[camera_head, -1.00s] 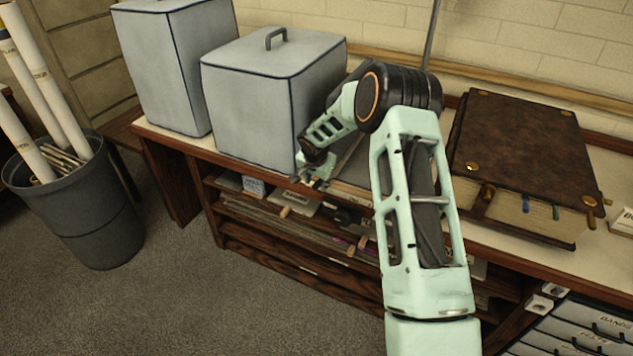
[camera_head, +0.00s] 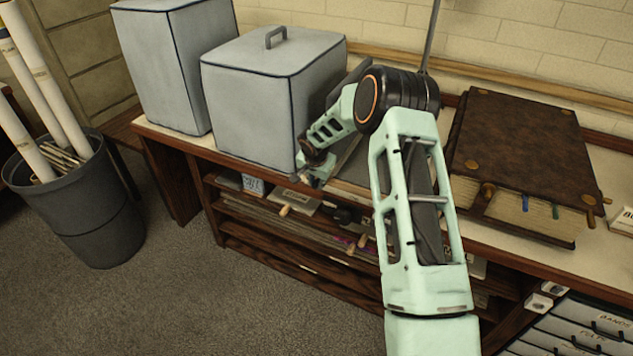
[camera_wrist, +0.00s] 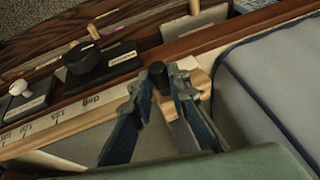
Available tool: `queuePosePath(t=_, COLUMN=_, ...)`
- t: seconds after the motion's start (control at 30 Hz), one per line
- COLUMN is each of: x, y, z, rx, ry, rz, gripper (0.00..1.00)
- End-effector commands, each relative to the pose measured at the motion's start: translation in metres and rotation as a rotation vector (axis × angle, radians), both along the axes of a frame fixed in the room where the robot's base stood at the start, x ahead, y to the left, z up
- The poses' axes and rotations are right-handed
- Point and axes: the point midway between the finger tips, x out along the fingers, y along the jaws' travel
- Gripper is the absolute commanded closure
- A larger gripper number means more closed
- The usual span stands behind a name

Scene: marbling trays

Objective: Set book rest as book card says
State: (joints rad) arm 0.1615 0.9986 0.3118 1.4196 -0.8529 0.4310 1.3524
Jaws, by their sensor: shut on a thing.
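In the wrist view my gripper (camera_wrist: 158,88) is shut on a small black knob (camera_wrist: 157,70) at a pale wooden piece, beside a wooden strip (camera_wrist: 60,122) printed with degree numbers. This looks like the book rest's scale, but the exact setting is not readable. In the head view my gripper (camera_head: 316,172) is at the table's front edge, beside the lower grey box. My arm hides much of the grey rest (camera_head: 352,165) behind it. A large brown book (camera_head: 522,150) with coloured tabs lies to the right. A white card (camera_head: 624,222) stands at the right edge, its text cut off.
Two grey covered boxes (camera_head: 265,90) (camera_head: 168,70) stand left of the gripper. Below the tabletop, shelves hold flat stock and handles (camera_head: 285,211). A bin of rolls (camera_head: 75,210) stands on the floor at left.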

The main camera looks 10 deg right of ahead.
Motion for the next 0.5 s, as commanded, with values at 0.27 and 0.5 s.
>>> queuePosePath(t=0.27, x=-0.009, y=-0.013, z=-0.002, rx=-0.002, ry=0.002, rz=-0.002, gripper=1.0)
queuePosePath(t=0.5, x=-0.042, y=-0.058, z=-0.003, rx=-0.001, ry=0.003, rz=-0.006, gripper=1.0)
